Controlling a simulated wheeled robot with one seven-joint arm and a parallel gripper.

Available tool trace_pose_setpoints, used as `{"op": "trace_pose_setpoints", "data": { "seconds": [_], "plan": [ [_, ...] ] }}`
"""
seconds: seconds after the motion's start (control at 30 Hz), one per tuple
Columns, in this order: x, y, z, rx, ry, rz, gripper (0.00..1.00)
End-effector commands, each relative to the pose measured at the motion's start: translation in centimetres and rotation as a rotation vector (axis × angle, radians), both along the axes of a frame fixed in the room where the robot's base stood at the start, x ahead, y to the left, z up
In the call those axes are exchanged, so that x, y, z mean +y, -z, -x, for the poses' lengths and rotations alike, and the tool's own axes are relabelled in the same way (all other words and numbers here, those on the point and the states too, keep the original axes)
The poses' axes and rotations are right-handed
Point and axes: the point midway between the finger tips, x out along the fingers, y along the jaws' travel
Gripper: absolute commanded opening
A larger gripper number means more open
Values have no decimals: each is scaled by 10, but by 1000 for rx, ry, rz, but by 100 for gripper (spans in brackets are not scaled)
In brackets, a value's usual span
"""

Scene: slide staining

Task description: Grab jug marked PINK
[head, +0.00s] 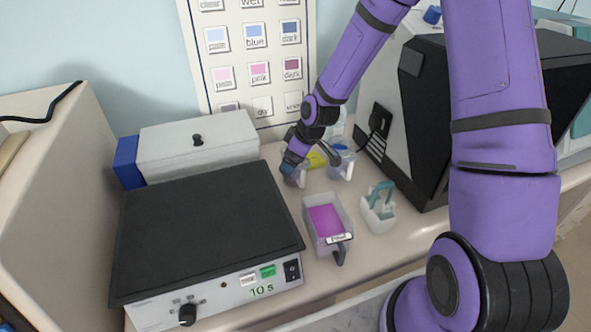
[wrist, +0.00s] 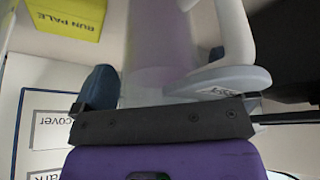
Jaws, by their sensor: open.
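In the wrist view a clear jug (wrist: 158,50) with a faint pinkish tint and a pale handle (wrist: 236,32) fills the middle, close in front of my gripper. A small tag on it is too small to read. My gripper (head: 290,168) is open at the jugs behind the tray in the head view. One blue finger (wrist: 98,86) shows left of the jug; the other is mostly hidden by it. Contact cannot be told. In the head view this jug (head: 299,180) is largely hidden by my gripper. A second jug (head: 343,166) with blue in it stands to its right.
A yellow block marked RUN PALE (wrist: 66,18) is close by. In front are a tray of magenta liquid (head: 308,209) and a white rack with a teal handle (head: 378,216). A black-topped device (head: 205,225) stands left, a dark-fronted machine (head: 425,120) right.

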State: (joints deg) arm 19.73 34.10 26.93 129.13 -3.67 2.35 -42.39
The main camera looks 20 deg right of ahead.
Motion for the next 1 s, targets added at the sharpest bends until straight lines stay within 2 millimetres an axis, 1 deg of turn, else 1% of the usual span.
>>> {"op": "trace_pose_setpoints", "data": {
  "seconds": [0.17,0.2,0.37,0.4,0.63,0.73,0.87,1.0],
  "plan": [
    [0,0,0,-1,0,1,100],
    [0,0,0,-1,0,0,91],
    [0,0,0,-1,0,0,54],
    [0,0,0,-1,0,0,45],
    [0,-1,0,-1,0,0,44],
    [-1,-6,-1,-3,1,0,44],
    [-1,-23,-1,-6,1,1,44],
    [-1,-50,-1,-7,3,1,44]
  ]
}}
